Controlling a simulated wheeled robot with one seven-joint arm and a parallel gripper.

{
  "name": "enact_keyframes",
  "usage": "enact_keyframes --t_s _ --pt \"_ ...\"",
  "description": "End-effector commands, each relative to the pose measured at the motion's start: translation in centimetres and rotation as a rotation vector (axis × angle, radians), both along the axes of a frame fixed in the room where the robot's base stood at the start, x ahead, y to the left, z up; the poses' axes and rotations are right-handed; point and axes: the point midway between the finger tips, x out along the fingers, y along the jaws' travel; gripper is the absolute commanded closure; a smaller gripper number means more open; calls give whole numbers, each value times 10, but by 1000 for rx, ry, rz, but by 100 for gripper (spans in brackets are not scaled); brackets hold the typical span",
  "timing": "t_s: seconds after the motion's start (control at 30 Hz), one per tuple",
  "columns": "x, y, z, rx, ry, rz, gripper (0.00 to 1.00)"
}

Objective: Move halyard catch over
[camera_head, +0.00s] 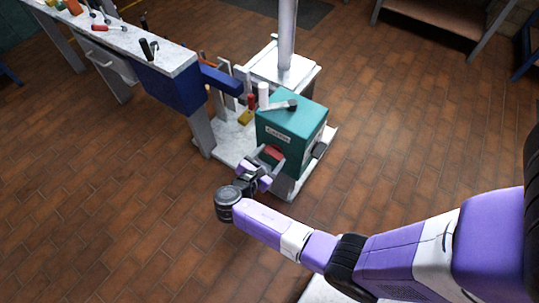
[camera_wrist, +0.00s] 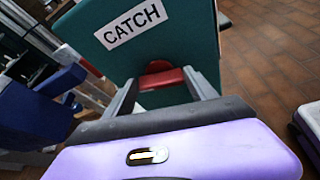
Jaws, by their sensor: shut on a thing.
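The halyard catch is a teal box (camera_head: 288,122) with a white label reading CATCH, and it fills the upper middle of the wrist view (camera_wrist: 165,45). A red lever (camera_wrist: 163,78) sticks out of its front face below the label. It also shows in the head view (camera_head: 271,152). My gripper (camera_head: 268,158) is at this front face, with its two grey fingers on either side of the red lever, shut on it. In the wrist view my gripper (camera_wrist: 162,84) hides the lever's lower part.
A grey mast (camera_head: 287,35) rises behind. A blue block (camera_head: 172,88) and a workbench (camera_head: 125,35) with tools stand at left.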

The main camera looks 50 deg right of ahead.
Motion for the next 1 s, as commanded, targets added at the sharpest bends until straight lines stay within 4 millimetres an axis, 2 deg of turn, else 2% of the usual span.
enact_keyframes --t_s 1.0 --pt "-12 0 -18 32 -960 2 75"
